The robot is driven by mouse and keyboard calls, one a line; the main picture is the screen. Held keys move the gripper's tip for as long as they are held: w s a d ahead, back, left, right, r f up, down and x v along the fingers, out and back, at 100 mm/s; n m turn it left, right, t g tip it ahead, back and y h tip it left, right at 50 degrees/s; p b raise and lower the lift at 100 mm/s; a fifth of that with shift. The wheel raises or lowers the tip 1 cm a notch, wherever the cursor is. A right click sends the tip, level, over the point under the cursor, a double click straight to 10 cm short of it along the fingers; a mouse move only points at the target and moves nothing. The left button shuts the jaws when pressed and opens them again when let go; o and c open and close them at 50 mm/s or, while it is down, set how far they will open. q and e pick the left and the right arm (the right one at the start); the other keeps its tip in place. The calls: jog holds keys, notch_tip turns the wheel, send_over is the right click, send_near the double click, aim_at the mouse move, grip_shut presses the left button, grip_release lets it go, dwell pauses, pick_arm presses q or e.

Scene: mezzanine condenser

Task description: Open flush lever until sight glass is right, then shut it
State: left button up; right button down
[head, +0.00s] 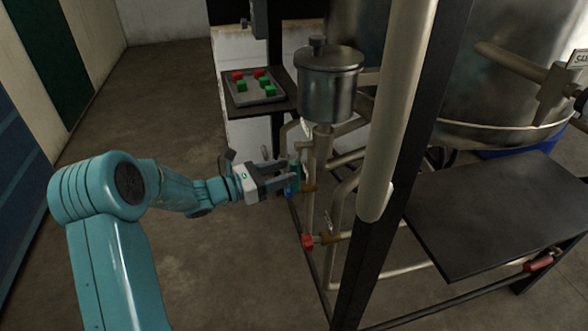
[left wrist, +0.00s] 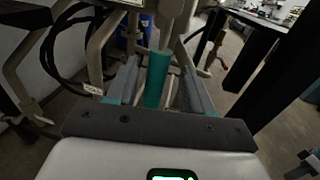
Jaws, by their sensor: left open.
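My left gripper (head: 291,177) reaches in from the left to the pipework below the steel pot (head: 330,85). Its jaws are open. In the left wrist view a teal cylinder (left wrist: 157,80) stands between the two fingers, with visible gaps at its sides. I cannot tell whether it is the flush lever's grip or the sight glass. A small blue part (head: 290,191) shows just under the fingers in the head view. A red-handled valve (head: 308,241) sits lower on the pipe. No sight glass level is readable.
A tray (head: 240,98) with red and green blocks lies on a dark shelf at the back. A thick pale pipe (head: 398,110) and a black post (head: 372,250) stand right of the gripper. A black tabletop (head: 490,220) lies at right. The floor at left is clear.

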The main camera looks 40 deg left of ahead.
aim_at(295, 168)
pick_arm(q)
jog(key=shift+x, duration=2)
grip_shut()
